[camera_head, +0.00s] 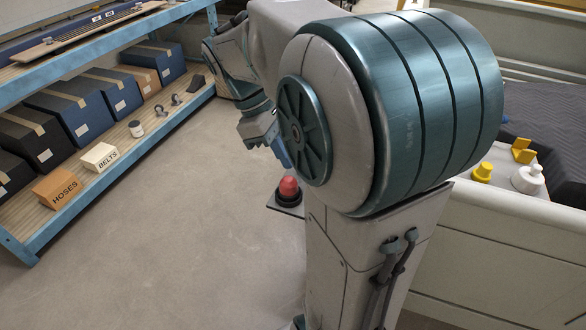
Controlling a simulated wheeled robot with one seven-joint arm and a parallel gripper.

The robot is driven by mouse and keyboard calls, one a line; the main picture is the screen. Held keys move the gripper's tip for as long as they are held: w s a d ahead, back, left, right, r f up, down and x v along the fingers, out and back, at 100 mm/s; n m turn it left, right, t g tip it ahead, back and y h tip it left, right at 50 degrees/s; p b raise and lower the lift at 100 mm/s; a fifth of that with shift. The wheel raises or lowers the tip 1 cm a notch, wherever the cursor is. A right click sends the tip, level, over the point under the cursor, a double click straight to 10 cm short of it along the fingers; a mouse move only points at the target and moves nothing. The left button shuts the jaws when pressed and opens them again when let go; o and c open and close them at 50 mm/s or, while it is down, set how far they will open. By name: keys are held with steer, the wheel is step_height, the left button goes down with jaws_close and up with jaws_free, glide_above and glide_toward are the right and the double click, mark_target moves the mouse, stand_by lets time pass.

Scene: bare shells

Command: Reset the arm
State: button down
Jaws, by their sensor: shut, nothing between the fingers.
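My arm fills the middle of the head view, with a large teal and grey joint close to the camera. Beyond it the arm bends down to my gripper (281,152), which hangs over the floor left of the joint and points down. Its blue fingers are together with nothing seen between them. Part of the gripper is hidden behind the joint.
A blue shelf rack (110,155) stands left, holding dark boxes (70,112), a HOSES block (65,187) and a BELTS block (99,157). Yellow parts (482,172) and a white part (527,179) sit right, behind a pale wall (510,230).

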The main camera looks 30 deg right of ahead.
steer(key=shift+w+a+r, duration=0.1)
steer(key=shift+a+r, duration=0.05)
steer(key=shift+r, duration=0.1)
stand_by(0.4)
steer(key=s+a+f+m+t+y, duration=0.3)
steer(key=s+a+f+m+t, duration=0.3)
steer(key=s+a+m, duration=0.1)
steer(key=shift+s+a+f+m+t, duration=0.15)
steer(key=shift+a+f+m+t, duration=0.3)
steer(key=shift+a, duration=0.25)
steer(key=shift+r, duration=0.1)
